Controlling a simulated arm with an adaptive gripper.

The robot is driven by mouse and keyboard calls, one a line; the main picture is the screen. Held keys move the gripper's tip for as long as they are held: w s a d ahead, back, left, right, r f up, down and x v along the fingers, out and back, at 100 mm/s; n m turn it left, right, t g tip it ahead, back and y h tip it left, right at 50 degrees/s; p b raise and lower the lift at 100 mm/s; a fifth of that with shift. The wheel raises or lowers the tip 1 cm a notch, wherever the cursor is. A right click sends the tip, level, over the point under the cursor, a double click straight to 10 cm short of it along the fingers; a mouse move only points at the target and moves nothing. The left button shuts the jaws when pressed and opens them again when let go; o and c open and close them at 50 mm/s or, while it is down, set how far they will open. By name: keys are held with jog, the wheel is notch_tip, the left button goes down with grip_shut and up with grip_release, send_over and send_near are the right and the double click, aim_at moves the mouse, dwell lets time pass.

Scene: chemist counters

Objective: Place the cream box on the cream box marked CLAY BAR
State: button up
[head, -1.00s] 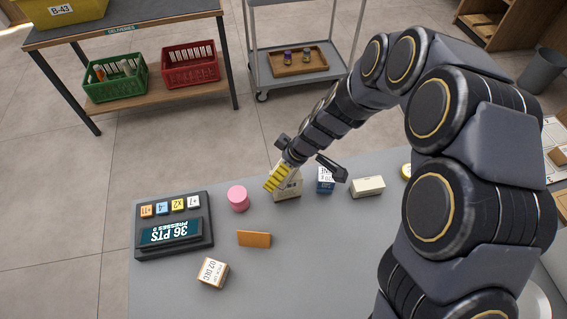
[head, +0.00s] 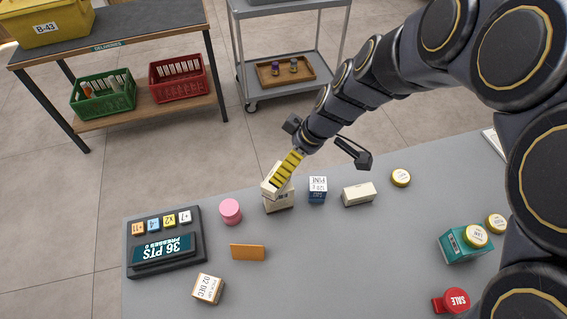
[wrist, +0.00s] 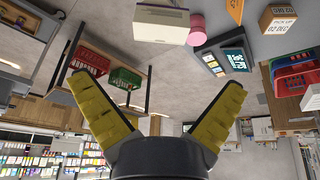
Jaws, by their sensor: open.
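A cream box (head: 270,186) appears to rest tilted or turned on a cream box with dark print (head: 281,204) on the grey counter; my yellow-padded finger hides part of the pair, and the print is too small to read. Cream surfaces show at the top of the wrist view (wrist: 160,22), beyond my fingertips. My gripper (head: 318,174) is wide open, one finger in front of the stack and the other out to the right. In the wrist view my gripper (wrist: 157,86) has nothing between its fingers. Another cream box (head: 358,195) stands separately to the right.
A blue box (head: 318,190) stands close right of the stack, a pink cylinder (head: 230,211) close left. An orange block (head: 248,252), a date box (head: 208,288) and a points display (head: 163,250) lie nearer. A teal box (head: 462,247) is right. The middle counter is clear.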

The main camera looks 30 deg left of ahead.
jog(key=shift+d+r, duration=0.2)
jog(key=shift+r, duration=0.3)
jog(key=s+d+r+m+h, duration=0.1)
jog(key=s+d+r+m, duration=0.1)
jog(key=s+d+m, duration=0.4)
jog(key=s+d+r+m+g+h, duration=0.1)
jog(key=s+d+r+m+h, duration=0.1)
jog(key=s+d+m, duration=0.4)
jog(key=s+d+r+m+g+h, duration=0.1)
jog(key=s+d+r+m, duration=0.3)
jog(key=d, duration=1)
jog(key=shift+s+d+r+m, duration=0.3)
jog(key=shift+s+m, duration=0.7)
jog(key=shift+s, duration=0.25)
